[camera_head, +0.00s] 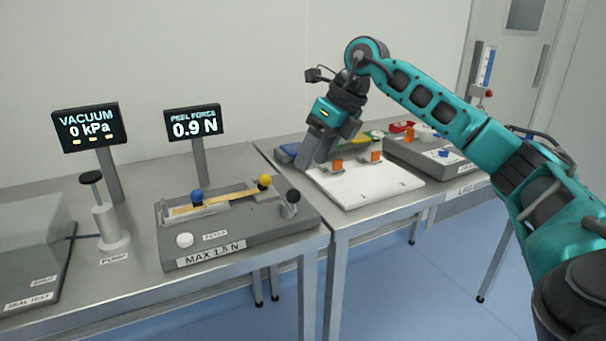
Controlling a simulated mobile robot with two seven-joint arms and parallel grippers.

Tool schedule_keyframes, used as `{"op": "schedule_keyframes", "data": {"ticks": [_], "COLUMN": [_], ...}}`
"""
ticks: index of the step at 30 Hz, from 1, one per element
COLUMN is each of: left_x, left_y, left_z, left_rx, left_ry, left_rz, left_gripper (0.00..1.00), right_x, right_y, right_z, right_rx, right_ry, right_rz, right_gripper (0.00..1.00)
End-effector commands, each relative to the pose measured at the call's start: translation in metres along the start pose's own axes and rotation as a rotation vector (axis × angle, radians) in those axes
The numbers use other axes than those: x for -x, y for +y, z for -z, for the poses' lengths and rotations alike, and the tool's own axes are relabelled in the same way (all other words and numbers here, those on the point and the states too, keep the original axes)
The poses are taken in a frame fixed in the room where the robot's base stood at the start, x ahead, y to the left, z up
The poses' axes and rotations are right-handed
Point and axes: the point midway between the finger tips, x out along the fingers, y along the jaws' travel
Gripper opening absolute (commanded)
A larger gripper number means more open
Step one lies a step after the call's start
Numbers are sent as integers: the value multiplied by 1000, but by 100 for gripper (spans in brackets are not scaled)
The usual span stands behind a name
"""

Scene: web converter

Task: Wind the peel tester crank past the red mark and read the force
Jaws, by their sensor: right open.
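The peel tester (240,228) is a grey box on the left bench, labelled MAX 1.5 N, with a white button (184,240) marked ZERO. A tan strip (225,202) lies along its top between a blue knob (197,196) and a yellow knob (264,181). The crank (291,200), with a dark knob, stands at its right end. I cannot make out a red mark on it. The peel force display (194,123) reads 0.9 N. My right gripper (314,160) is open, over the far left part of the white board, apart from the crank. My left gripper is not in view.
A vacuum display (90,127) reads 0 kPa above a pump (108,225) and a seal test box (32,250). On the right bench, a white board (372,187) carries orange blocks (376,156). A grey box (432,160) stands behind right. A narrow gap separates the benches.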

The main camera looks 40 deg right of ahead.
Motion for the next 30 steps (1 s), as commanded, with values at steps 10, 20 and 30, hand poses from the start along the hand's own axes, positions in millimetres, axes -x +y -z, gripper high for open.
{"op": "schedule_keyframes", "data": {"ticks": [10, 20, 30], "left_x": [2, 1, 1], "left_y": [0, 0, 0], "left_z": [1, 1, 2], "left_rx": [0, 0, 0], "left_ry": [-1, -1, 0], "left_rz": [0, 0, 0], "left_gripper": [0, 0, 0], "right_x": [24, 23, -16], "right_y": [0, 0, 35], "right_z": [0, 0, -8], "right_rx": [0, -1, 30], "right_ry": [0, 0, -23], "right_rz": [0, 0, -143], "right_gripper": [56, 56, 56]}}
